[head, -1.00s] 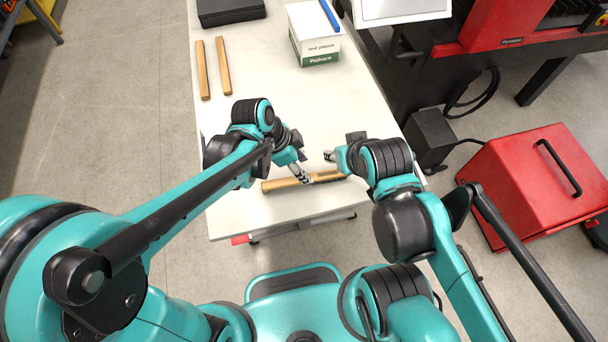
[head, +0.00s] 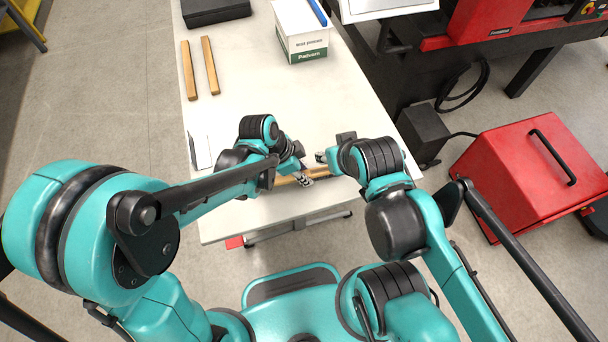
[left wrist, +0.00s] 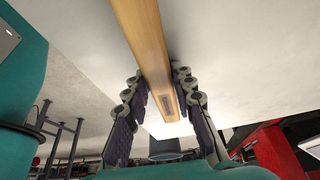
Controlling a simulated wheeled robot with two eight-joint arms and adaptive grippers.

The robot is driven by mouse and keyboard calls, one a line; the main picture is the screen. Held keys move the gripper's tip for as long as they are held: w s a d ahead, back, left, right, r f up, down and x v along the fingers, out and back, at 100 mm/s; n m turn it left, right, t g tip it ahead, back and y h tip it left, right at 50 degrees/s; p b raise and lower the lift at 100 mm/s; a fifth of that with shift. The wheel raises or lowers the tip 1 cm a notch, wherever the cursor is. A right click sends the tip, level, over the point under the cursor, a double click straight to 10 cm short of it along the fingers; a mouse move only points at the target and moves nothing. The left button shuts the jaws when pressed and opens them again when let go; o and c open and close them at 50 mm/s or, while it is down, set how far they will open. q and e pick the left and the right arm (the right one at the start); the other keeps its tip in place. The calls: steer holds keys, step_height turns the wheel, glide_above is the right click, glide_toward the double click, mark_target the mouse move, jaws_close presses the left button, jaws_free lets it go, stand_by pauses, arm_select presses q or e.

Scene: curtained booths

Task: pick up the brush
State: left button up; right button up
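The brush (head: 283,181) lies near the front edge of the white table, its wooden handle partly hidden by my left gripper and arm. My left gripper (head: 305,178) is down at the brush. In the left wrist view the wooden handle (left wrist: 150,50) runs between the two fingers of that gripper (left wrist: 160,82). The fingers stand apart, one on each side of the wood, and look open with small gaps. My right gripper (head: 322,157) is just behind the brush, pointing left; its opening is too small to make out. The bristles cannot be made out now.
The white table (head: 262,95) has free room in its middle. Two wooden bars (head: 199,68) lie at its left, near a dark case (head: 215,10) and a white box (head: 302,35). A red box (head: 525,165) stands right.

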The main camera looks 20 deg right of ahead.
arm_select(q)
jaws_close()
step_height(320, 180, up, 10)
steer(key=p, duration=0.3)
